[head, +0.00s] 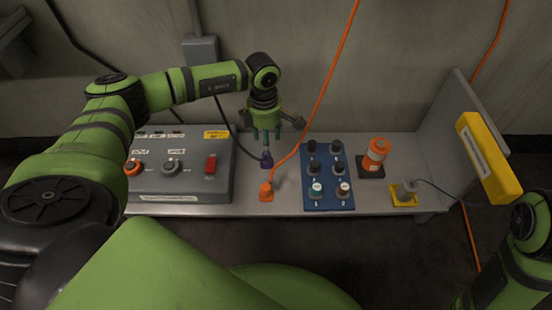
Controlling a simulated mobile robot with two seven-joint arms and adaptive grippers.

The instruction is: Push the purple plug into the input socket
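The purple plug (266,160) stands on the grey bench between the grey control box and the blue panel, with a dark cable running up to a box on the wall. My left gripper (266,136) is just above and behind it, pointing down. Its two teal fingertips are apart, and I see nothing between them; they appear clear of the plug. I cannot tell which opening is the input socket. My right arm shows at the lower right edge, but its gripper is out of view.
The grey control box (190,190) stands left. An orange plug (266,191) with an orange cable stands in front of the purple plug. Right are a blue panel (328,202), an orange cylinder (375,155), a grey plug (406,188) on a yellow base and a yellow box (488,157).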

